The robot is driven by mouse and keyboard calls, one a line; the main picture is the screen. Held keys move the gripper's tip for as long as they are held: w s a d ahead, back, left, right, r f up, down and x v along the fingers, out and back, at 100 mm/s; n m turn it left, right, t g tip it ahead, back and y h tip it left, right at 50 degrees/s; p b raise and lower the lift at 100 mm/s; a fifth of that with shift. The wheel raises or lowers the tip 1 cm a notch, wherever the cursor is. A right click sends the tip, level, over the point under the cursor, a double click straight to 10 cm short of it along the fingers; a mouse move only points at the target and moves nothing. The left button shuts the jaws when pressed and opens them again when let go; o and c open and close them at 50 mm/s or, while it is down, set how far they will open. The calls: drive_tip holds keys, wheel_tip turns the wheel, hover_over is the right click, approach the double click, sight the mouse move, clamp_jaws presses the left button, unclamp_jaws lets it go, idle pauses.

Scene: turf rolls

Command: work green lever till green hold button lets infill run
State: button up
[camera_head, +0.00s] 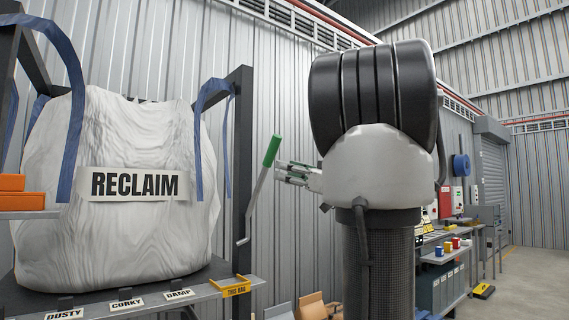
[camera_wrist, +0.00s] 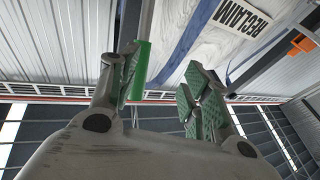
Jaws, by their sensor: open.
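A lever with a green grip (camera_head: 272,151) and a bent grey shaft stands beside the frame of the RECLAIM bag. My gripper (camera_head: 283,172) is open just right of the lever, its fingers pointing left toward it. In the wrist view my gripper (camera_wrist: 160,78) shows two spread fingers with green pads. The green grip (camera_wrist: 141,70) is close to the left finger, on the inner side; I cannot tell whether they touch. Nothing is clamped between the pads. I cannot make out the green hold button.
The white RECLAIM bag (camera_head: 140,235) hangs in a dark frame. My arm hides much of the middle. A bench with coloured cups (camera_head: 456,243) and wall boxes stand right; floor is free at far right.

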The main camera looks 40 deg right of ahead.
sight(276, 151)
drive_tip(key=r+h, duration=0.1)
drive_tip(key=r, duration=0.1)
drive_tip(key=w+r+m+g+h, duration=0.1)
drive_tip(key=r, duration=0.1)
drive_tip(key=r+g+h, duration=0.1)
drive_tip(key=r+h, duration=0.1)
drive_tip(key=shift+w+d+r, duration=0.15)
drive_tip(key=shift+d, duration=0.25)
drive_tip(key=w, duration=0.2)
drive_tip(key=w+a, duration=0.1)
drive_tip(key=w, duration=0.4)
drive_tip(key=shift+a, duration=0.15)
clamp_jaws()
